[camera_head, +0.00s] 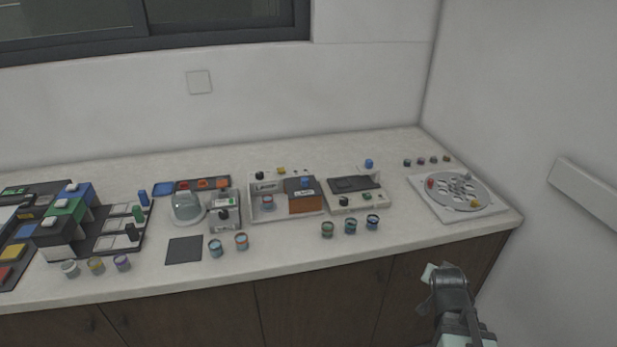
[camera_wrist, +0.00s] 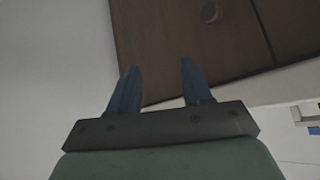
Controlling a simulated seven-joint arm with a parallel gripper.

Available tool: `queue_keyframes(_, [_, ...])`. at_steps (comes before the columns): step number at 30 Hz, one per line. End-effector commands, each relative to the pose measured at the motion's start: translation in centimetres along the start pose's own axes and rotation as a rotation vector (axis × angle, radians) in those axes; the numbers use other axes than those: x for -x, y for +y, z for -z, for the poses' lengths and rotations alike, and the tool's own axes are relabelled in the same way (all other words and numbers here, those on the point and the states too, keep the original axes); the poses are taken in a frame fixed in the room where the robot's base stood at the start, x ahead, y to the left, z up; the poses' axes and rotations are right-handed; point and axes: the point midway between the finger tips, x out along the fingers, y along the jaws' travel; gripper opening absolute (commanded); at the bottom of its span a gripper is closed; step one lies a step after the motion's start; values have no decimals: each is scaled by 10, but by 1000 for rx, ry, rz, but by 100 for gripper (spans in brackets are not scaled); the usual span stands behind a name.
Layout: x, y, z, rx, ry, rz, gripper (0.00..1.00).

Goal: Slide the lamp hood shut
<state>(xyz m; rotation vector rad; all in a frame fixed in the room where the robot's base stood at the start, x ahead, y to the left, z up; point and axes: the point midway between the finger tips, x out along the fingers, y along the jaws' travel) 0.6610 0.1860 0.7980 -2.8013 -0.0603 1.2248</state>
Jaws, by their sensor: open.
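The lamp unit (camera_head: 264,209) is a white box marked "LAMP" on the counter, near the middle of the head view. Its hood (camera_head: 304,203) is a brown block with a dark top and a blue knob (camera_head: 305,182). The hood sits at the right part of the unit, and the left bay is uncovered with a small jar (camera_head: 267,202) in it. My gripper (camera_head: 431,272) is in front of the counter at the lower right, well away from the lamp unit. In the wrist view my gripper (camera_wrist: 158,84) has its two fingers apart with nothing between them.
A glass-domed device (camera_head: 187,207) stands left of the lamp unit, and a white panel with knobs (camera_head: 357,194) stands right. Several jars (camera_head: 350,226) line the front edge. A round grated plate (camera_head: 459,190) is at far right. The counter front right (camera_head: 420,232) is clear.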

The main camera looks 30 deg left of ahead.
Motion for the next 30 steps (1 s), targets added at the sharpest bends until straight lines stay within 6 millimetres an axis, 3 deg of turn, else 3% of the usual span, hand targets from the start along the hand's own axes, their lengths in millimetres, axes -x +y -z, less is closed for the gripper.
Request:
queue_keyframes(3, [17,-18,26,-9,65,33,49])
queue_keyframes(10, [40,-44,60,-21,144,77,49])
queue_keyframes(14, [42,-64,77,-10,145,90,49])
queue_keyframes(20, [30,-108,97,51,57,85,49])
queue_keyframes(26, [22,-174,120,150,-78,85,49])
queue_keyframes(30, [28,-240,139,258,-213,94,49])
